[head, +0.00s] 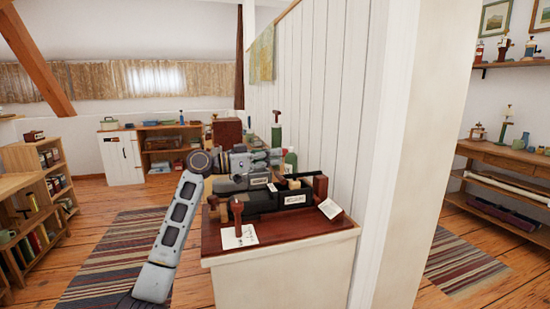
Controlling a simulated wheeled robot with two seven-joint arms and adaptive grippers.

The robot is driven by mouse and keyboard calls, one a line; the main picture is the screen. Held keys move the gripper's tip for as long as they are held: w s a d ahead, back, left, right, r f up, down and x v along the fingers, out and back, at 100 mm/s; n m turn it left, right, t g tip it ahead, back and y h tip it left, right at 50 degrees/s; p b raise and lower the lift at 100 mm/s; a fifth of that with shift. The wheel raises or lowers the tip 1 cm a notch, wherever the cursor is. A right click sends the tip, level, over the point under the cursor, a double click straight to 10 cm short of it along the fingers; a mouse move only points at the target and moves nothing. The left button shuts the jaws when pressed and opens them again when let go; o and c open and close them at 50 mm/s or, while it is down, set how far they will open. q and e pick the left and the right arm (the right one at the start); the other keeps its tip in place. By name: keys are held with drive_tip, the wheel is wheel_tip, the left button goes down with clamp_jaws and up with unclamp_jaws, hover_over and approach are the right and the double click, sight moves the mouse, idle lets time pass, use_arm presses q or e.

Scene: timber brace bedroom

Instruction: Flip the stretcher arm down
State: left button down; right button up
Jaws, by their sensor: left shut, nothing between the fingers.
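A dark device (290,198) with a black body, wooden end pieces and white labels sits on the red-brown top of a white cabinet (285,265). A red-brown upright lever (237,217) stands at its front left, beside a white card. I cannot tell for sure which part is the stretcher arm. My left gripper (276,157) reaches in from the left above the back of the device. It is shut and holds nothing. It hides some of what lies behind it, and whether it touches the device is unclear. My right gripper is out of view.
Green bottles (290,160) stand just behind the device, close to my left gripper. A white panelled wall (325,90) rises right behind the cabinet. A bookshelf (45,165) stands at the left. Striped rugs (115,265) lie on the open wooden floor.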

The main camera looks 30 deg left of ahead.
use_arm(q)
drive_tip(key=shift+s+a+f+b, duration=0.2)
drive_tip(key=shift+f+b, duration=0.2)
drive_tip(key=shift+f, duration=0.35)
drive_tip(key=shift+s+a+f+b, duration=0.15)
drive_tip(key=shift+f+b, duration=0.25)
drive_tip(key=shift+f, duration=0.3)
wheel_tip(320, 180, up, 10)
idle(0.6)
idle(0.6)
